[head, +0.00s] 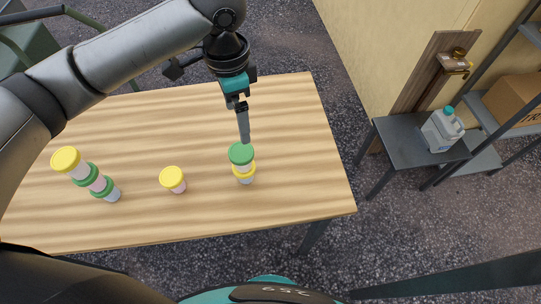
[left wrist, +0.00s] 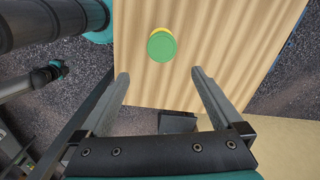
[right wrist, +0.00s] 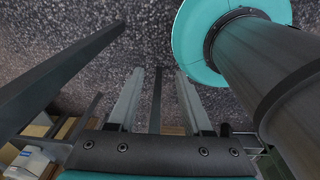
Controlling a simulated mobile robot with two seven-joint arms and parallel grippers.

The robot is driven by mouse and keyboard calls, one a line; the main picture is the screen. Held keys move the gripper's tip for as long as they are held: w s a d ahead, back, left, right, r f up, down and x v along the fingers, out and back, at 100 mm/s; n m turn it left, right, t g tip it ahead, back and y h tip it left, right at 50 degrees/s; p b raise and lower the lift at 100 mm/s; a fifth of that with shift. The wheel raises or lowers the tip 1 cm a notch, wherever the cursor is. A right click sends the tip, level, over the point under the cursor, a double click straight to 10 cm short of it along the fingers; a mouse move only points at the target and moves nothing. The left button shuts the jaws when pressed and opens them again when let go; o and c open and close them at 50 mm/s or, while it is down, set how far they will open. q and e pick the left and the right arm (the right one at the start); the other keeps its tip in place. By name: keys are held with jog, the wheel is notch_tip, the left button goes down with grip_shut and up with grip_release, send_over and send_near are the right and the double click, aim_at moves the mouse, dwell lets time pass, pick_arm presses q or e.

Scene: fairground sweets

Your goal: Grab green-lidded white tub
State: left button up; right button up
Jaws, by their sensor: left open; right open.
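A green-lidded tub (head: 241,153) sits on top of a yellow-lidded tub (head: 244,171) on the table's right part. Its green lid also shows from above in the left wrist view (left wrist: 161,46), with a bit of yellow lid behind it. My left gripper (head: 244,138) is open, just beyond this stack in the head view. In the left wrist view the lid lies ahead of the spread fingertips (left wrist: 160,73), with nothing between them. My right gripper (right wrist: 159,72) is open and empty over dark ground. At the left a leaning stack holds two more green-lidded tubs (head: 86,174) under a yellow-lidded one (head: 66,160).
A single yellow-lidded tub (head: 172,179) stands between the stacks on the wooden table (head: 210,215). The table is otherwise clear. To the right, a jug (head: 441,131) stands on a grey side table (head: 392,137), near a cardboard box (head: 515,100) on a shelf.

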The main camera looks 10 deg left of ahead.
pick_arm(q)
jog(key=b, duration=0.1)
send_over(240, 152)
notch_tip(240, 152, down, 9)
jog(key=shift+d+r, duration=0.15)
jog(key=shift+r, duration=0.05)
jog(key=shift+f, duration=3.25)
pick_arm(e)
jog(key=shift+a+f, duration=0.7)
jog(key=shift+a, duration=0.2)
pick_arm(q)
jog(key=shift+c, duration=0.4)
jog(key=c, duration=1.2)
